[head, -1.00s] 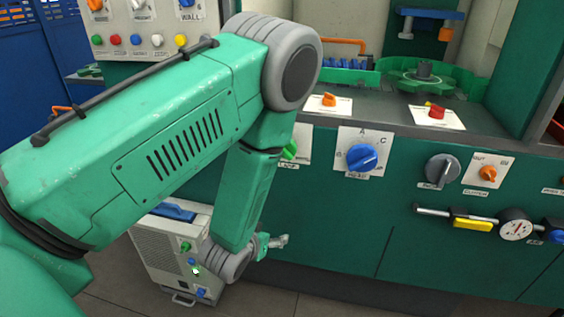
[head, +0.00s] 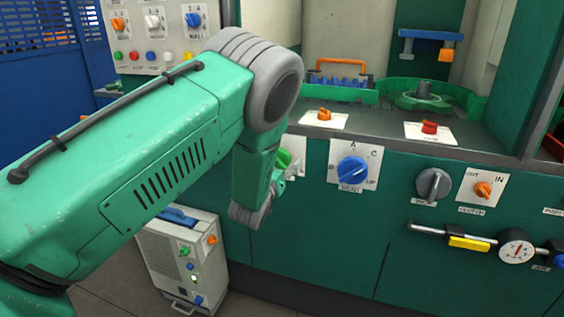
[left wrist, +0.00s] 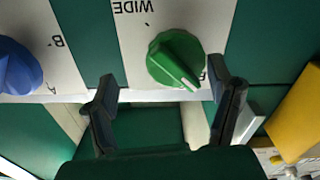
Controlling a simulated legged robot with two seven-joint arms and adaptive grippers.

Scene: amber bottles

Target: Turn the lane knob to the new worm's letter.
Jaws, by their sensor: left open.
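A blue knob (head: 352,170) sits on a white plate (head: 330,148) on the green machine front, with letters A, B and C around it; its small label is too blurred to read surely. At the left of the left wrist view is a blue knob (left wrist: 17,66) beside the letters B and A. A green knob (left wrist: 176,58) on a plate marked WIDE is ahead of my left gripper (left wrist: 165,92). The gripper's two fingers are apart with nothing between them. In the head view the gripper (head: 284,170) is partly hidden beside the green knob (head: 283,160). No worm is identifiable.
Orange (head: 324,114) and red (head: 429,127) switches are on the ledge above. A pale box unit (head: 182,255) stands on the floor below my arm.

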